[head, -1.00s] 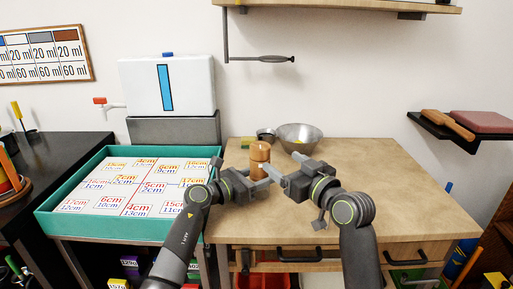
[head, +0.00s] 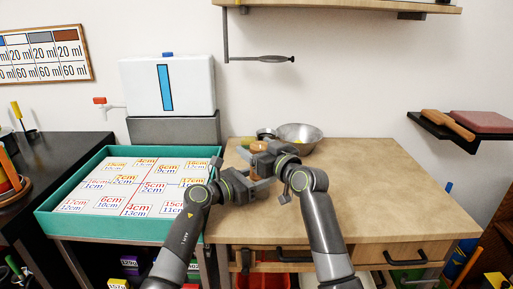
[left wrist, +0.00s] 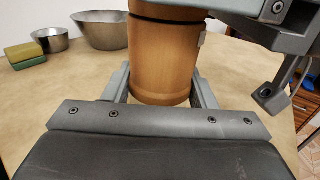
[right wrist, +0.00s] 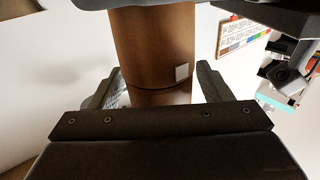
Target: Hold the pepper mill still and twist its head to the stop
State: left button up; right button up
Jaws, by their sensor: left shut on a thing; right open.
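The pepper mill is a brown wooden cylinder standing upright on the wooden table; its top shows in the head view (head: 258,146), and its body shows in the left wrist view (left wrist: 162,60). My left gripper (left wrist: 163,95) is shut on the lower body. My right gripper (right wrist: 158,88) is open around the upper part, with one finger on each side and a visible gap at the right finger. A small pale tab and a dark seam line show on the mill in the right wrist view (right wrist: 150,45). In the head view my right gripper hides most of the mill.
A metal bowl (head: 298,136) and a smaller metal cup (head: 266,134) stand behind the mill. A green and yellow sponge (left wrist: 25,55) lies beside them. A teal-rimmed tray (head: 52,212) with number cards is at the left. The table's right side (head: 380,190) is clear.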

jog(key=shift+w+a, duration=0.2)
jog(key=shift+w, duration=0.05)
jog(key=c, duration=1)
jog(key=shift+m+h, duration=0.3)
jog(key=shift+h, duration=0.1)
jog(key=shift+w+d+f+m+t+h, duration=0.1)
jog(key=shift+m+t+h, duration=0.9)
jog(key=shift+h, duration=0.4)
jog(key=shift+d+m+t+h, duration=0.15)
jog(key=shift+m+t+h, duration=0.15)
jog(key=shift+m+h, duration=0.8)
jog(key=shift+d+m+t+h, duration=0.25)
jog(key=shift+m+h, duration=0.35)
jog(key=shift+h, duration=1.2)
